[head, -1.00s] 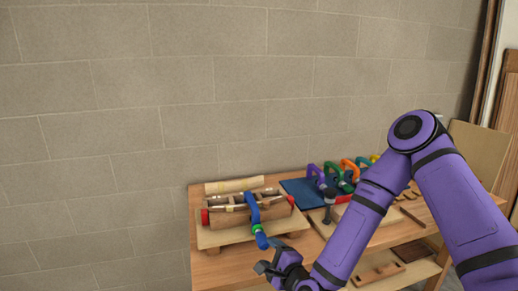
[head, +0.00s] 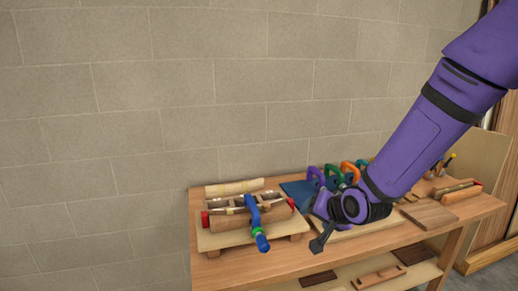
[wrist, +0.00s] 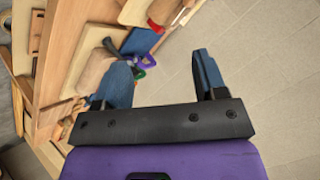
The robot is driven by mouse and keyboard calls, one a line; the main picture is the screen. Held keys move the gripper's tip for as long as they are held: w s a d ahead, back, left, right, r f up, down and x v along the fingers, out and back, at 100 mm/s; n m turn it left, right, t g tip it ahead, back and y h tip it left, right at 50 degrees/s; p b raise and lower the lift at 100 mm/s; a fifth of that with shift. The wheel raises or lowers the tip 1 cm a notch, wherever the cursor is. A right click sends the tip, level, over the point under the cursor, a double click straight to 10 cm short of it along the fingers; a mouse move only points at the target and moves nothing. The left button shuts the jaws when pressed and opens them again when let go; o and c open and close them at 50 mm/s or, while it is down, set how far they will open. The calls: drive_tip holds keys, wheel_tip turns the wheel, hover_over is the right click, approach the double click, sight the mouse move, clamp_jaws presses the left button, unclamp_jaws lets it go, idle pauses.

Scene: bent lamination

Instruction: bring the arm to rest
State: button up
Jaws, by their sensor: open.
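My gripper (wrist: 166,82) is open in the wrist view, its two blue-grey fingers spread wide with nothing between them but the wall behind. In the head view my purple arm comes down from the upper right. My gripper (head: 318,240) there is at the front of the workbench (head: 225,270), right of the bent lamination form (head: 228,238). A blue clamp (head: 253,218) with a green part sits across the form, apart from my gripper.
Several coloured clamps (head: 347,170) stand on a blue mat at the bench's back, partly behind my arm. Wood pieces and a chisel-like tool (head: 460,192) lie at the right. A lower shelf (head: 420,272) holds wood blocks. The block wall (head: 150,120) stands behind.

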drive_tip(key=s+d+r+n+h, duration=0.2)
drive_tip(key=s+d+r, duration=0.2)
drive_tip(key=d+r, duration=0.3)
drive_tip(key=s+d+r+g, duration=0.1)
drive_tip(key=s+d+r, duration=0.1)
drive_tip(key=s+r, duration=0.2)
drive_tip(key=s+d+r+n+g+h, duration=0.1)
drive_tip(key=s+d+r, duration=0.2)
drive_tip(key=s, duration=0.8)
drive_tip(key=s+d+r+n+g+h, duration=0.1)
drive_tip(key=s+d+r, duration=0.2)
drive_tip(key=s+r, duration=0.2)
drive_tip(key=s, duration=0.2)
drive_tip(key=shift+s+d+r+g, duration=0.15)
drive_tip(key=shift+s+r+g, duration=0.15)
drive_tip(key=shift+s+r, duration=0.1)
idle(0.4)
